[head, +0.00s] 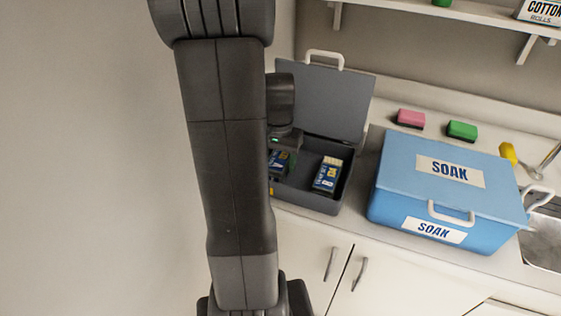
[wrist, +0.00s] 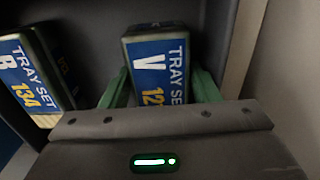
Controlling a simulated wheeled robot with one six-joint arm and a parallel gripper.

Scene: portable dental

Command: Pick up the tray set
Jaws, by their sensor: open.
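Two tray sets stand in an open grey case (head: 312,205) on the counter. One, labelled "TRAY SET" with a large V (wrist: 157,65), is at the middle of the wrist view; its blue label also shows in the head view (head: 280,164), partly hidden by my arm. The other tray set, marked B 134 (wrist: 32,75), is at the left of the wrist view and shows in the head view (head: 328,174). My gripper (wrist: 161,88) is open, with a green finger on either side of the V tray set. Whether the fingers touch it cannot be told.
The case's lid (head: 325,100) stands raised behind it. A blue SOAK box (head: 400,185) is to the right, with a pink sponge (head: 411,118) and a green sponge (head: 462,130) behind. A sink (head: 545,240) is at far right.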

